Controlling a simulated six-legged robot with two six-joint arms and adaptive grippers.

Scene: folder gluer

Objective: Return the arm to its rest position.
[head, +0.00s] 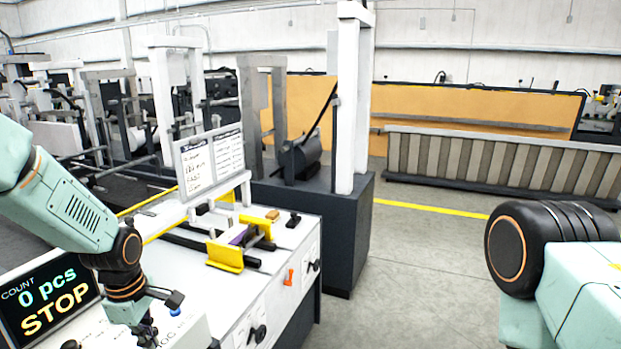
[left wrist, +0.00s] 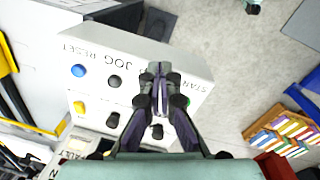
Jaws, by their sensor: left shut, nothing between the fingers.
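My left arm comes in from the left in the head view and bends down at the wrist. Its gripper (head: 148,334) is low in the picture, partly cut off by the bottom edge. In the left wrist view the gripper (left wrist: 159,72) has its fingers together with nothing between them. It hangs over a pale control box (left wrist: 135,62) with blue, black, yellow and green buttons, and hides part of it. Whether it touches the box cannot be told. My right arm shows at the right edge of the head view, but its gripper is out of the picture.
A dark display (head: 45,300) reading "COUNT 0 pcs STOP" stands beside my left wrist. The machine's white top (head: 250,275) carries a yellow guide (head: 226,254). A bin of coloured items (left wrist: 285,132) is at the right. Floor (head: 420,270) is clear between machine and right arm.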

